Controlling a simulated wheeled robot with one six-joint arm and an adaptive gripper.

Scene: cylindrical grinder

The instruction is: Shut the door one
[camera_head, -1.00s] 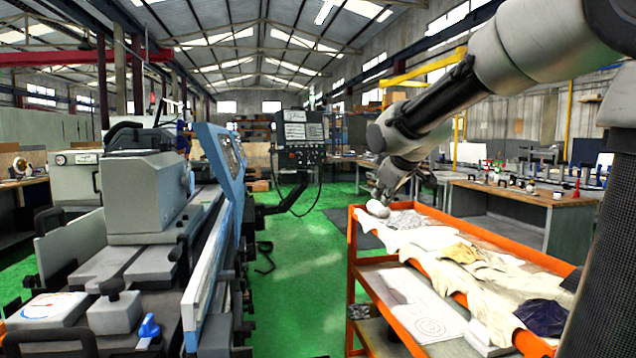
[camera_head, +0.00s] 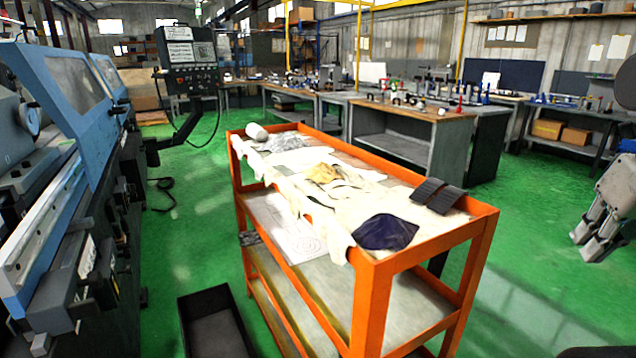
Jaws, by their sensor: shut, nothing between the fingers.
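The cylindrical grinder stands along the left edge. A near blue door panel with a window (camera_head: 72,92) and a farther blue panel with a window (camera_head: 110,76) stand on its front. I cannot tell which one is door one. A gap shows left of the near panel, where grey machine parts (camera_head: 22,135) are visible. My gripper (camera_head: 590,245) is at the right edge, pointing down, shut and empty. It is far from the doors, with the orange cart between them.
An orange cart (camera_head: 370,310) with cloths stands in the middle. A black open bin (camera_head: 212,325) lies on the floor left of it. A control panel (camera_head: 188,60) hangs beyond the grinder. Workbenches (camera_head: 410,130) line the back.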

